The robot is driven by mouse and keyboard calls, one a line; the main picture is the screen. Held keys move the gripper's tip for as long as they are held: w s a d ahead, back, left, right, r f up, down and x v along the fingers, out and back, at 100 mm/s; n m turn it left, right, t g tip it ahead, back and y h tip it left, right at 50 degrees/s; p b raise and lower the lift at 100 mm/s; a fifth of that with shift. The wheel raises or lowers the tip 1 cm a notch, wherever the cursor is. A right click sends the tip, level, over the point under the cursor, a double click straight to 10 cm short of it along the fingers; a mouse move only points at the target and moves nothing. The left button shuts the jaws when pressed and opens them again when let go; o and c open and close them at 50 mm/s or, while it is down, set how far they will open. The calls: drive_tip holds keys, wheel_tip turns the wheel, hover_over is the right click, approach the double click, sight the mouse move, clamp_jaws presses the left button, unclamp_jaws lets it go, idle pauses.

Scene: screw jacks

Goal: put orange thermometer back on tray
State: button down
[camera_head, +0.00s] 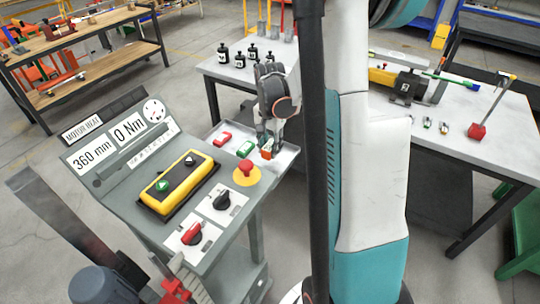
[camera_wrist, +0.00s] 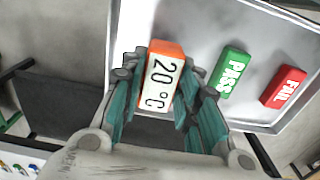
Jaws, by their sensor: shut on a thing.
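The orange thermometer (camera_wrist: 162,84) has an orange body and a white face reading 20°C. My gripper (camera_wrist: 163,90) is shut on it, with the teal-lined fingers on both its sides. In the wrist view it shows over the edge of the grey tray (camera_wrist: 195,22); I cannot tell whether it touches the tray. In the head view the thermometer (camera_head: 267,153) shows below my gripper (camera_head: 270,138), at the tray's (camera_head: 287,153) right part. A green PASS block (camera_wrist: 231,73) and a red FAIL block (camera_wrist: 284,86) lie in the tray, to the right in the wrist view.
The control console (camera_head: 150,180) adjoins the tray, with a red emergency button (camera_head: 246,168) close by. Black bottles (camera_head: 239,58) stand on the table behind. A worktable (camera_head: 470,145) at the right holds a motor (camera_head: 405,85) and small parts.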

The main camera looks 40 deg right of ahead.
sight(270, 145)
drive_tip(key=shift+f+b, duration=0.5)
drive_tip(key=shift+f, duration=1.4)
drive_tip(key=shift+f, duration=0.1)
drive_tip(key=c, duration=1.2)
unclamp_jaws()
wheel_tip(270, 145, up, 12)
drive_tip(key=p, duration=0.3)
